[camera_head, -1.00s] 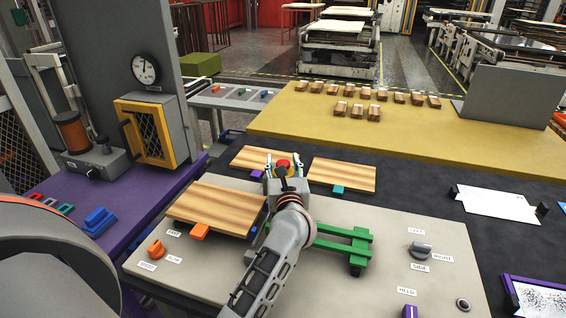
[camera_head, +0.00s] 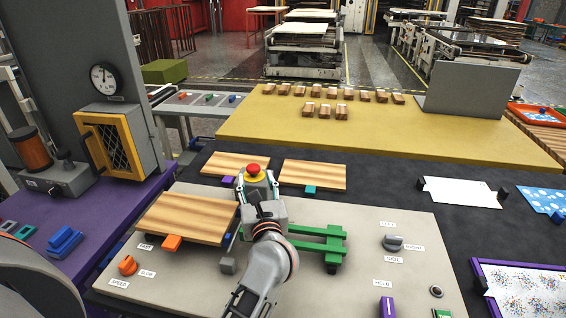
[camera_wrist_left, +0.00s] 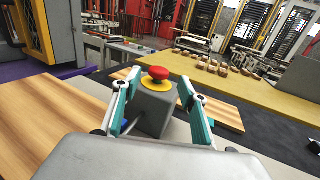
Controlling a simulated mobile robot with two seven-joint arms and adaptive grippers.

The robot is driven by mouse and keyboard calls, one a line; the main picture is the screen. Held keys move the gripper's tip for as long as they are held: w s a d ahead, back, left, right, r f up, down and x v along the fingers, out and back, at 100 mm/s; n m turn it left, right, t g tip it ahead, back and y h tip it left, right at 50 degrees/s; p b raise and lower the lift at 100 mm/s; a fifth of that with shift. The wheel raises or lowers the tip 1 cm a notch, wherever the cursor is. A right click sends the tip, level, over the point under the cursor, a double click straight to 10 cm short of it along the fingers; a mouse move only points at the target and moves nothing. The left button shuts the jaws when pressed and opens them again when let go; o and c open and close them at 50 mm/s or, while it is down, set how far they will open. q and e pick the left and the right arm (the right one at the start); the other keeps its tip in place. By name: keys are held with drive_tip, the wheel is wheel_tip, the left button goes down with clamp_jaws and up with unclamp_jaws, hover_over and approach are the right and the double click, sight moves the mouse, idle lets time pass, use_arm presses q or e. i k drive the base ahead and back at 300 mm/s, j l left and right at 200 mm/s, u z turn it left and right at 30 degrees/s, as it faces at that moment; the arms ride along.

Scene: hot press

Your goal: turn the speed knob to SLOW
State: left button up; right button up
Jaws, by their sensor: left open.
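The orange speed knob (camera_head: 127,265) is on the near left of the beige panel (camera_head: 400,270), between a FAST label (camera_head: 145,246), a SLOW label (camera_head: 147,273) and a SPEED label (camera_head: 119,283). I cannot tell which label it points at. My left gripper (camera_head: 257,186) is far to the right of the knob, at the red emergency button (camera_head: 253,169) on its grey box. In the left wrist view its two teal fingers (camera_wrist_left: 162,90) stand apart on either side of the box (camera_wrist_left: 154,115). Nothing appears held; contact is unclear. The knob is outside the wrist view.
A wooden board (camera_head: 188,216) with an orange tab lies behind the knob. A green frame (camera_head: 320,245) is right of my arm.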

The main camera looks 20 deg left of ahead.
sight(127, 267)
drive_tip(key=k+l, duration=0.8)
drive_tip(key=l, duration=0.1)
